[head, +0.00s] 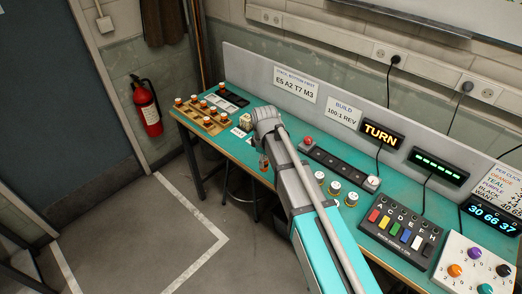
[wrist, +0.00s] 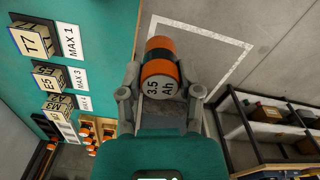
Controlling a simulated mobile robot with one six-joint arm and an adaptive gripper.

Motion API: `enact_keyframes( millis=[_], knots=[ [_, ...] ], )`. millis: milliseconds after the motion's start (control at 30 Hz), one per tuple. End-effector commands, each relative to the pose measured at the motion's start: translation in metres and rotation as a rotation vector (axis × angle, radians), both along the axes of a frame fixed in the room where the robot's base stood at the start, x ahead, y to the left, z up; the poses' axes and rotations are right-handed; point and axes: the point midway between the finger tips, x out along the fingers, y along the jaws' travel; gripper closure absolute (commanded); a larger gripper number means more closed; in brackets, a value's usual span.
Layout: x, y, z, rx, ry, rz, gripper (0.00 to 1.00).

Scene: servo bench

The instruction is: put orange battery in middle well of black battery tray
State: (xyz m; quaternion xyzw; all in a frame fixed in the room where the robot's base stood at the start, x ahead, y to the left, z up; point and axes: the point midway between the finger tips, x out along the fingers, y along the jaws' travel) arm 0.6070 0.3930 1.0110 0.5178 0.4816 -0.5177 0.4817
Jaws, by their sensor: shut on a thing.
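My gripper (wrist: 160,95) is shut on an orange battery (wrist: 160,68) with a black band and a "3.5 Ah" label. In the head view the held battery (head: 264,163) shows small below my wrist, near the bench's front edge. The black battery tray (head: 232,97) lies at the bench's far left end, away from my gripper. An orange-topped piece (head: 221,87) stands at the tray's far end. The tray's middle well looks empty, though it is small in view. In the wrist view, only a dark edge that may be the tray shows at lower left.
A wooden rack (head: 200,118) with several orange-and-white batteries stands beside the tray. Lettered blocks (head: 245,120) with cards sit between the tray and my arm. A red button (head: 308,141), a dark strip (head: 340,166) and round pots (head: 335,188) lie right of my arm.

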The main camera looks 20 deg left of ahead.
Motion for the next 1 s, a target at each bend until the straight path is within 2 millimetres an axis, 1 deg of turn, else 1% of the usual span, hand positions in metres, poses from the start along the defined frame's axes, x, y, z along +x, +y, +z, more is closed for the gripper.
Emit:
enact_keyframes(
  millis=[33, 100, 300, 500, 1000],
  knots=[
    [-0.011, -0.007, 0.008, 0.000, 0.000, 0.000, 1.00],
    [-0.019, -0.012, 0.012, 0.000, 0.000, 0.000, 1.00],
    [-0.034, -0.022, 0.019, 0.000, 0.000, 0.000, 1.00],
    [-0.039, -0.025, 0.020, 0.000, 0.000, 0.000, 1.00],
    [-0.038, -0.025, 0.020, 0.000, 0.000, 0.000, 1.00]
  ],
)
